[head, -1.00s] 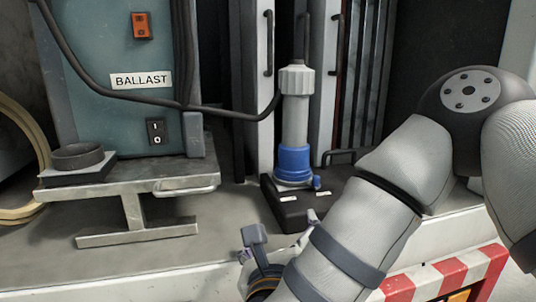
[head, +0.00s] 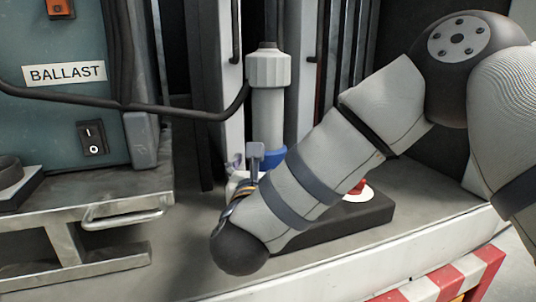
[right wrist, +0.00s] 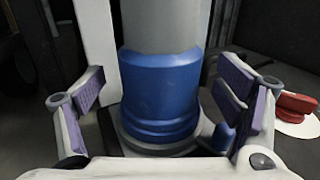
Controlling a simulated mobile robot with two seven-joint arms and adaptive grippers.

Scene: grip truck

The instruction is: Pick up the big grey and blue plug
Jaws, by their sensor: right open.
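The big grey and blue plug (head: 268,105) stands upright on a black base in the head view, with a black cable at its grey top. Its blue lower part is mostly hidden behind my right arm and gripper. In the right wrist view the blue collar (right wrist: 160,95) fills the middle. My right gripper (head: 247,165) is low at the plug's near side; in the right wrist view its open fingers (right wrist: 160,100) stand left and right of the blue collar, with gaps on both sides. My left gripper is not in view.
The teal ballast box (head: 55,110) and a metal stand (head: 110,210) are at the left. A black base (head: 350,218) carries a red button (right wrist: 297,104) right of the plug. A black cable (head: 170,112) crosses from box to plug. A red-and-white striped barrier (head: 440,275) is at lower right.

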